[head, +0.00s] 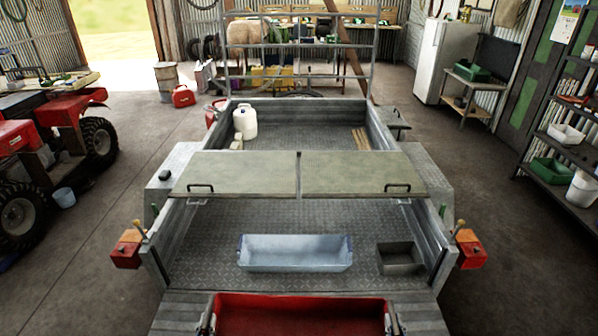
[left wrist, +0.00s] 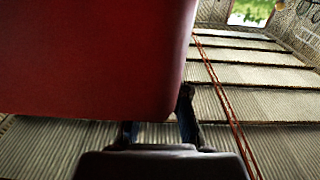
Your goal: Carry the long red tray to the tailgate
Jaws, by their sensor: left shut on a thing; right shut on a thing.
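The long red tray (head: 300,315) is at the bottom centre of the head view, cut off by the lower edge. The grey ribbed tailgate (head: 176,312) lies folded down at the trailer's near end and shows on both sides of the tray. I cannot tell whether the tray touches it. My left gripper (head: 208,320) is shut on the tray's left end, and my right gripper (head: 392,320) on its right end; both are mostly out of frame. In the left wrist view the tray's red wall (left wrist: 95,60) fills the upper left, with my left gripper's fingers (left wrist: 157,130) against its lower edge.
A pale blue trough (head: 295,256) and a small dark metal box (head: 400,258) stand on the trailer bed just beyond the tailgate. Two grey lids (head: 235,174) span the bed behind them. Red lamp boxes (head: 127,250) flank the tailgate. A red quad (head: 50,140) stands left.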

